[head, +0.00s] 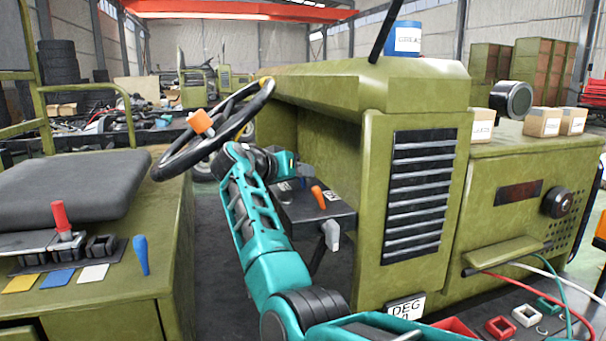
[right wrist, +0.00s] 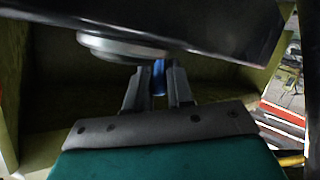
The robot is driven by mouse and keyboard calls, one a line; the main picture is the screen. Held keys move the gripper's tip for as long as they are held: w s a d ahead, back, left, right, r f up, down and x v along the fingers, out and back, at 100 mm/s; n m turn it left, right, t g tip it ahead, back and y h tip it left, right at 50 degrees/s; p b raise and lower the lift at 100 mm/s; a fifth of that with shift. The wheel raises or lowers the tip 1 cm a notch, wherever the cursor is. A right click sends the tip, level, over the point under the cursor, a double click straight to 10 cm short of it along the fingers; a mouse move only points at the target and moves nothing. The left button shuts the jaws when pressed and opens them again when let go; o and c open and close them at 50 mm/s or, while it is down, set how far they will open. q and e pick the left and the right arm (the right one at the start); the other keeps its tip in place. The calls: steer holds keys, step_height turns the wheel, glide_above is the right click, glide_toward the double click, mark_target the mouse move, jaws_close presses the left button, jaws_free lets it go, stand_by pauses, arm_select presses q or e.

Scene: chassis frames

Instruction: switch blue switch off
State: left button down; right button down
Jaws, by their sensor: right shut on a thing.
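My right arm reaches over the dark control panel (head: 312,212) beside the tractor's hood. My right gripper (head: 299,181) is small and partly hidden behind its own wrist in the head view. In the right wrist view my right gripper (right wrist: 158,90) has its two grey fingers shut on a narrow blue piece, the blue switch (right wrist: 159,76). Its upper end is hidden by a dark overhanging part, and I cannot tell its position. My left gripper is not in view.
The steering wheel (head: 170,165) is close to my arm. A red lever (head: 61,218) and a blue lever (head: 141,255) are at the left, by the seat (head: 70,185).

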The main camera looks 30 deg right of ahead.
steer(key=shift+a+f+n+h+b, duration=0.25)
steer(key=shift+n+h+b, duration=0.3)
steer(key=shift+h, duration=0.35)
steer(key=c, duration=1)
jaws_free()
steer(key=shift+c, duration=0.2)
steer(key=shift+r, duration=0.1)
steer(key=b+v, duration=0.1)
steer(key=v, duration=1.2)
steer(key=shift+b, duration=0.4)
steer(key=shift+f, duration=0.2)
